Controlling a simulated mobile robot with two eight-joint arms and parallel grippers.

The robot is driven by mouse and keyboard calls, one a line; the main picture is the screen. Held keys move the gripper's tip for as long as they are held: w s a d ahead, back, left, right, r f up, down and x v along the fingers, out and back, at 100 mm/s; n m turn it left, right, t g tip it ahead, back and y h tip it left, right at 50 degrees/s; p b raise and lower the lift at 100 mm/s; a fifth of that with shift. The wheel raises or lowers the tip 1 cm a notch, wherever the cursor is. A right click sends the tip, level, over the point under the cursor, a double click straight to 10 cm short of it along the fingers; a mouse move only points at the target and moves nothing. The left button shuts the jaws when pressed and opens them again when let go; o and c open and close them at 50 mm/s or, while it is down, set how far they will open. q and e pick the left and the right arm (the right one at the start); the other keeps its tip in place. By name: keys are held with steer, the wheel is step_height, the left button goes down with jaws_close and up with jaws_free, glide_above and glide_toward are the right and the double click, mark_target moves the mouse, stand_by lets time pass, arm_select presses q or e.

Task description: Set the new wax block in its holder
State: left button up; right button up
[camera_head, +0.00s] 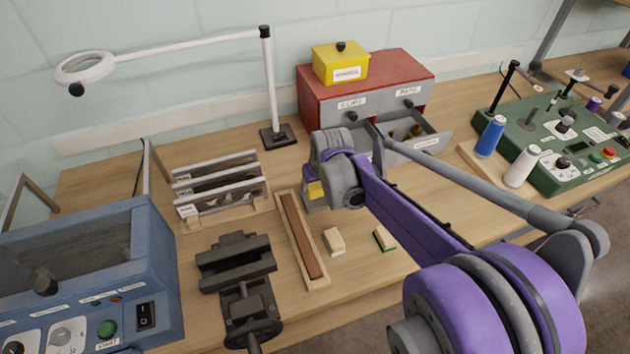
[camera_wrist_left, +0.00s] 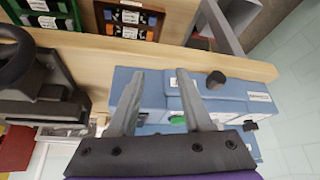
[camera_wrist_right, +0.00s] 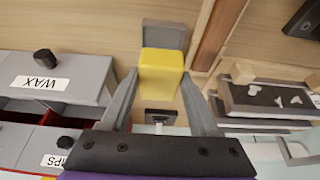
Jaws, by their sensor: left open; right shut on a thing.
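The yellow wax block (camera_wrist_right: 161,72) is between the fingers of my right gripper (camera_wrist_right: 159,76), which is shut on it. A grey box-like piece (camera_wrist_right: 164,35), possibly the holder, lies just beyond the block in the right wrist view. I cannot tell whether the block touches it. My left gripper (camera_wrist_left: 157,73) is open and empty above the blue machine (camera_wrist_left: 145,92); it is out of the head view.
A red cabinet (camera_head: 318,98) has an open drawer (camera_head: 432,143) and a yellow box (camera_head: 340,62) on top. A wooden tray with a brown strip (camera_head: 300,240), two small blocks (camera_head: 334,242) and a dark vise (camera_head: 236,262) stand in front. Slotted racks (camera_head: 220,190) stand left.

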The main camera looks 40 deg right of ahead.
arm_select(q)
steer(key=shift+s+f+b, duration=0.25)
steer(key=shift+f+b, duration=0.4)
steer(key=shift+f, duration=0.25)
steer(key=shift+s+f+b, duration=0.2)
steer(key=shift+f+b, duration=0.4)
steer(key=shift+f, duration=0.3)
arm_select(e)
steer(key=shift+w+f, duration=0.1)
steer(key=shift+f, duration=2.1)
arm_select(q)
steer(key=shift+f, duration=0.15)
arm_select(e)
steer(key=shift+f, duration=0.2)
steer(key=o, duration=1.5)
arm_select(q)
steer(key=shift+w+r+p, duration=0.15)
steer(key=shift+r+p, duration=0.3)
steer(key=shift+r, duration=0.3)
arm_select(e)
steer(key=v, duration=1.1)
